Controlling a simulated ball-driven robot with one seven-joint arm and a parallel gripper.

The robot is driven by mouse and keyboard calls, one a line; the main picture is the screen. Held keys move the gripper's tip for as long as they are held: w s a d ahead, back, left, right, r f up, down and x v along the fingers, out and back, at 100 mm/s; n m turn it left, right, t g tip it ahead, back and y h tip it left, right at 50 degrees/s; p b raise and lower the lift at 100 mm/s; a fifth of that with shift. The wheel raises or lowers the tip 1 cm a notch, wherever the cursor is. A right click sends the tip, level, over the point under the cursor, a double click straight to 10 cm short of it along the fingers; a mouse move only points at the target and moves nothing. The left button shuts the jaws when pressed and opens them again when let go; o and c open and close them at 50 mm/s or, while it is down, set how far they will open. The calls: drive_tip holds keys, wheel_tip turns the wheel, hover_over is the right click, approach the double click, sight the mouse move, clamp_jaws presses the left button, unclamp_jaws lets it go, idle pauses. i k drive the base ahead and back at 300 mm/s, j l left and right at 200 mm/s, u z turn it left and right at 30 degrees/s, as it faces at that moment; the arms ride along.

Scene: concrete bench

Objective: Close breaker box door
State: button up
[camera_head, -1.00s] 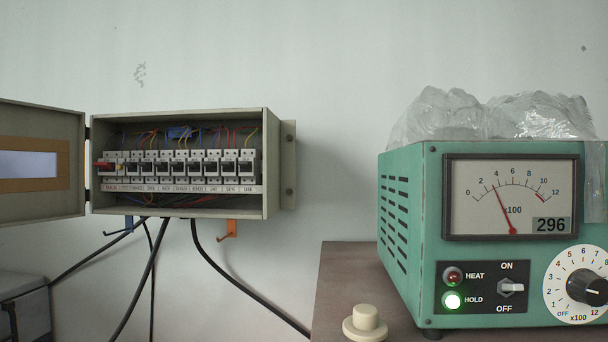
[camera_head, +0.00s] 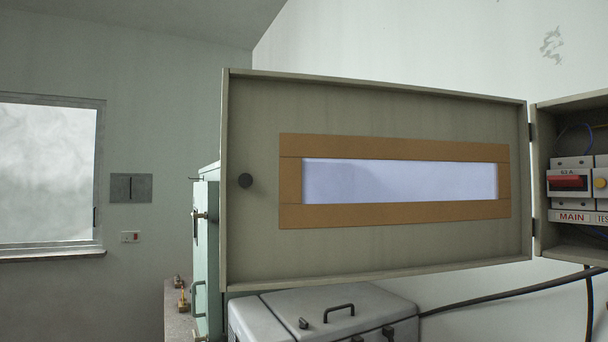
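The breaker box door (camera_head: 380,108) stands wide open, swung out to the left of the box on its hinges at the right edge. The breaker box (camera_head: 575,115) is at the right edge of the view, only partly in frame. A red main switch (camera_head: 567,183) and a yellow button show inside it. My gripper is not in view.
A grey lidded case (camera_head: 325,312) with black handles sits below the door. A green cabinet (camera_head: 207,255) stands behind the door's free edge. Black cables (camera_head: 510,291) run below the box. A window (camera_head: 48,170) is in the far left wall.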

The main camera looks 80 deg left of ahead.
sight(276, 231)
drive_tip(key=k+j+u, duration=0.1)
drive_tip(key=j+u, duration=0.25)
drive_tip(key=j, duration=0.45)
drive_tip(key=j+u, duration=0.4)
drive_tip(key=j, duration=0.7)
